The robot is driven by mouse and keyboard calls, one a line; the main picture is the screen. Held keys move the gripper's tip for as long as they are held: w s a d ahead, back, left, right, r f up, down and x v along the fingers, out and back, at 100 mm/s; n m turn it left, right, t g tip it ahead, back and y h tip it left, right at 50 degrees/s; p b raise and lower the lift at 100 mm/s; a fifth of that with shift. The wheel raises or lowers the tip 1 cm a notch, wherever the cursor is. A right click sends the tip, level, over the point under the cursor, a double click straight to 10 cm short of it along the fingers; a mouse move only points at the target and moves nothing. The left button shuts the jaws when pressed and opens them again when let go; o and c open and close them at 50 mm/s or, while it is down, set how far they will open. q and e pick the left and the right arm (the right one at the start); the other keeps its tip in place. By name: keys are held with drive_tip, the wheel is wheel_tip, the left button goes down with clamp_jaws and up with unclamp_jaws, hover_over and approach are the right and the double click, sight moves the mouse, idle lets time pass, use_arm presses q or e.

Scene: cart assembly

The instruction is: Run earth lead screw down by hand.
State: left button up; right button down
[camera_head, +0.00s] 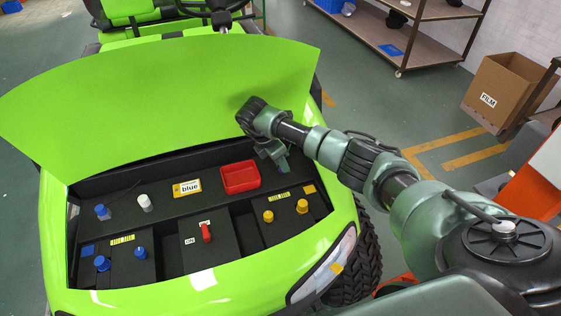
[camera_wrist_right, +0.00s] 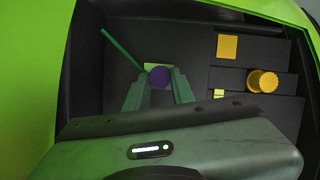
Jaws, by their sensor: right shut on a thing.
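My right gripper (camera_head: 281,163) reaches down into the open front bay of the green cart, at its back right. In the right wrist view, its two fingers (camera_wrist_right: 159,87) stand on either side of a round purple screw head (camera_wrist_right: 160,76), and the gripper is shut on it. A thin green lead (camera_wrist_right: 122,49) runs from the upper left down to the screw. A pale green patch (camera_wrist_right: 152,67) shows just behind the screw head. The screw's shaft and the lead's end are hidden. My left gripper is not in view.
A red tray (camera_head: 240,178) lies just left of the gripper. The raised green hood (camera_head: 150,95) stands behind.

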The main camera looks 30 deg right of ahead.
drive_tip(key=shift+w+r+m, duration=0.2)
drive_tip(key=shift+m, duration=0.1)
drive_tip(key=c, duration=1.3)
unclamp_jaws()
drive_tip(key=shift+c, duration=0.2)
drive_tip(key=shift+s, duration=0.15)
drive_tip(key=shift+a, duration=0.1)
drive_tip(key=shift+f, duration=0.1)
